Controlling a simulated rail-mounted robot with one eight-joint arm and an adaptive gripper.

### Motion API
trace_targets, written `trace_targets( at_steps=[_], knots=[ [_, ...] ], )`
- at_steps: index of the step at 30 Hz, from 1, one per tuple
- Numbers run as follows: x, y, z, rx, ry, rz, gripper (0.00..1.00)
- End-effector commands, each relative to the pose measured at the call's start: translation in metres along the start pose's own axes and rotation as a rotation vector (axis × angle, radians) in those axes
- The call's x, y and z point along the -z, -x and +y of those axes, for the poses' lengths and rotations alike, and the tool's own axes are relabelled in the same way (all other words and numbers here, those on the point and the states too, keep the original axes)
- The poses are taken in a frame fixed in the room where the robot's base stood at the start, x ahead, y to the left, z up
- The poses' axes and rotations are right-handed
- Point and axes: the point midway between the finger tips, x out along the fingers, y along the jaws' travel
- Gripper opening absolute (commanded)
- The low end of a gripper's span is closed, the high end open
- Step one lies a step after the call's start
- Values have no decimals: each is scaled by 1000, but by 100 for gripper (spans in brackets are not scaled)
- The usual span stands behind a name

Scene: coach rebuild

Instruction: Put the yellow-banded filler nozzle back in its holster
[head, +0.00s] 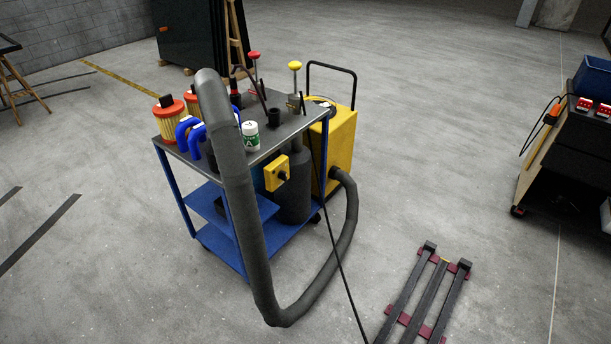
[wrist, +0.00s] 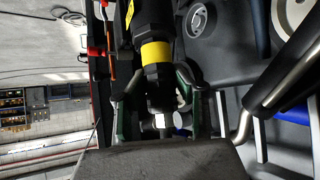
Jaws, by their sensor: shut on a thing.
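The yellow-banded filler nozzle (wrist: 155,52) is a black, stepped cylinder running down the wrist view, with a bright yellow band. My gripper (wrist: 156,92) is shut on the nozzle, with dark green-edged fingers on either side below the band. The nozzle's lower end shows between the fingers, above a dark block. I cannot make out my gripper or this nozzle in the head view. A small black open cup (head: 274,117) stands on the cart top. I cannot tell whether it is the holster.
The blue-framed cart (head: 232,163) carries orange-capped filters (head: 170,120), blue bent hoses (head: 189,134), a white-green can (head: 250,136) and red and yellow knobs (head: 295,66). A thick grey hose (head: 252,220) loops before it from a yellow machine (head: 340,140). A rack (head: 425,295) lies on the floor.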

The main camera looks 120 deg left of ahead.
Motion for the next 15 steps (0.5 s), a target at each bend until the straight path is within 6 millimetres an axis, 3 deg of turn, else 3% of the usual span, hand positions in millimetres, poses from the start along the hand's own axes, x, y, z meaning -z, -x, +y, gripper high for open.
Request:
trace_targets(
  at_steps=[15],
  knots=[
    [22,18,0,0,0,0,0]
  ],
)
